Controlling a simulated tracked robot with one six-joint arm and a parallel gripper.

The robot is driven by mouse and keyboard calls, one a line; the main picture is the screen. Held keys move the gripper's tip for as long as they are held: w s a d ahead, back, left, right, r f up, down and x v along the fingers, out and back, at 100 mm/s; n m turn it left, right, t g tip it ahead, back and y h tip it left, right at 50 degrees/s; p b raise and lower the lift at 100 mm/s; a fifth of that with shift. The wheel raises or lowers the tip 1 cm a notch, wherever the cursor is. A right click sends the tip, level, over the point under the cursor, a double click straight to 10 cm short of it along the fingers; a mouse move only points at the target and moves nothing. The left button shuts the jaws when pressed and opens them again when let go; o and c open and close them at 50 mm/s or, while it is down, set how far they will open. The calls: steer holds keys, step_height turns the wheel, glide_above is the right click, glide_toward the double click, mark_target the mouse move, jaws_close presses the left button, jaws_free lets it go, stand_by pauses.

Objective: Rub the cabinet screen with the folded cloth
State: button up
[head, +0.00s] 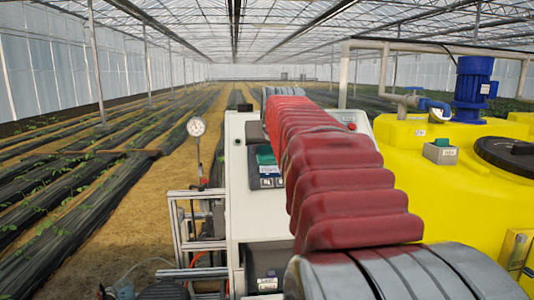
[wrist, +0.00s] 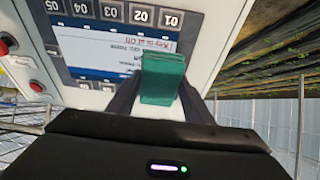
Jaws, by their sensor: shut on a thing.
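The folded cloth (wrist: 163,75) is a green block in the wrist view, held between the two dark fingers of my gripper (wrist: 160,92). The cabinet screen (wrist: 108,50) appears upside down behind it, with numbered dark keys and a white text panel. The cloth overlaps the screen's near right corner in this view; whether it touches the surface I cannot tell. In the head view the cloth (head: 265,155) shows in front of the screen (head: 264,176), left of my red-sleeved arm. My arm hides part of the screen and my gripper there.
The white cabinet (head: 242,215) has red buttons (wrist: 36,86) beside the screen. A yellow tank (head: 450,195) with a blue motor (head: 473,85) stands close at right. A pressure gauge (head: 196,127) and metal frame (head: 185,215) are at left.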

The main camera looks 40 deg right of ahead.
steer(key=shift+s+a+r, duration=0.25)
steer(key=shift+s+r, duration=0.1)
steer(key=shift+r, duration=0.15)
steer(key=shift+s+a+r, duration=0.25)
steer(key=shift+s+r, duration=0.1)
steer(key=shift+r, duration=0.1)
steer(key=shift+r+v, duration=0.3)
steer(key=shift+v, duration=1.1)
steer(key=shift+w+d, duration=0.1)
steer(key=shift+w, duration=0.05)
